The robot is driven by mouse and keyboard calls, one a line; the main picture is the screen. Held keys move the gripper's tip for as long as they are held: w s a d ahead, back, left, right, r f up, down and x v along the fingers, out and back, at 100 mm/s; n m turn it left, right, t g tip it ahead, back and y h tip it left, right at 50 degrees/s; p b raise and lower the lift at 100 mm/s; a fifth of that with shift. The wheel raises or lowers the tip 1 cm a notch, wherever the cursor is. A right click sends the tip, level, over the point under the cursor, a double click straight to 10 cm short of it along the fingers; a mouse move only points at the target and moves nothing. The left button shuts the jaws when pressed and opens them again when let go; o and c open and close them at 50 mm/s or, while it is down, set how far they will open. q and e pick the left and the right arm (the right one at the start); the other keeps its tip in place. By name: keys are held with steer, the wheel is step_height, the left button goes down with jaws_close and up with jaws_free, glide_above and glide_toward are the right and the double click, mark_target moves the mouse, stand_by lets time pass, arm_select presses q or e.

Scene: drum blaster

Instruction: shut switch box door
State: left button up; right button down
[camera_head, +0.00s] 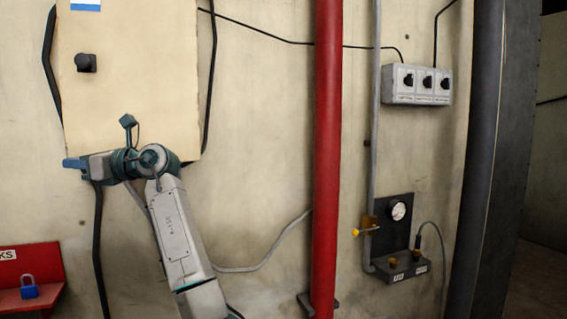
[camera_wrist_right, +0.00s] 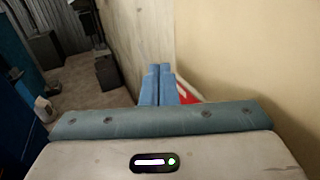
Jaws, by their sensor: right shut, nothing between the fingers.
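The switch box door (camera_head: 135,95) is a flat beige panel on the wall at the upper left of the head view, with a black knob (camera_head: 86,63) and a blue-and-white label cut off at the top. It faces the camera almost flat; I cannot tell whether it is fully shut. No inside of the box shows. My right gripper (camera_head: 72,163) is at the panel's lower left edge, pointing left, and its forearm covers part of the bottom edge. Its blue fingers (camera_wrist_right: 157,85) are together and empty in the right wrist view. My left gripper is out of view.
A red rack (camera_head: 45,272) with a blue padlock (camera_head: 29,287) is at the lower left. A red vertical pipe (camera_head: 328,150) stands right of my arm. Beyond it are a grey three-switch box (camera_head: 417,86) and a gauge panel (camera_head: 398,235). Black cables hang beside the beige panel.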

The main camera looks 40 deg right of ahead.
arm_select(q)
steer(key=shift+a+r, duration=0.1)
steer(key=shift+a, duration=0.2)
arm_select(e)
steer(key=shift+w+m+t+h, duration=0.3)
steer(key=shift+w, duration=0.25)
